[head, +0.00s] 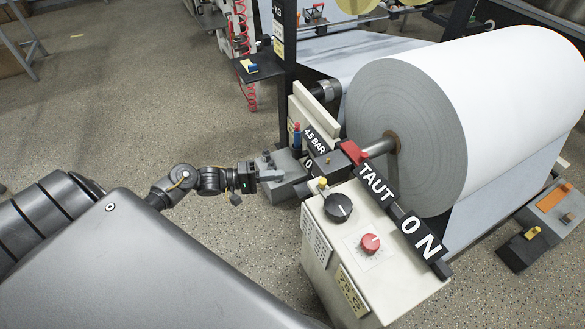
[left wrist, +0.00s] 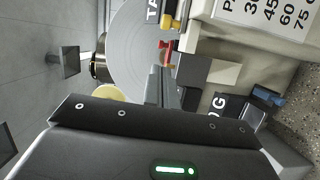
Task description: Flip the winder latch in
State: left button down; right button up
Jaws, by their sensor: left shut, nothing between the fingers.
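A red piece that looks like the winder latch (head: 353,152) sits at the shaft end of the large paper roll (head: 415,115), beside the dark block on the winder. The red piece also shows in the left wrist view (left wrist: 165,45), just beyond the fingertips. My left gripper (head: 279,175) is shut and empty, to the left of the latch and close to the grey block on the winder. In the left wrist view its fingers (left wrist: 168,88) point toward the red piece, with a gap between. My right gripper is not in view.
The control box (head: 330,240) with a black knob (head: 338,207) and a red knob (head: 370,243) stands in front of the shaft. Labels reading "TAUT" and "ON" lie along its edge. A dark post (head: 286,60) stands behind. Floor at left is open.

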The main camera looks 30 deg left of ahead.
pick_arm(q)
jog(key=v, duration=0.3)
jog(key=shift+a, duration=0.15)
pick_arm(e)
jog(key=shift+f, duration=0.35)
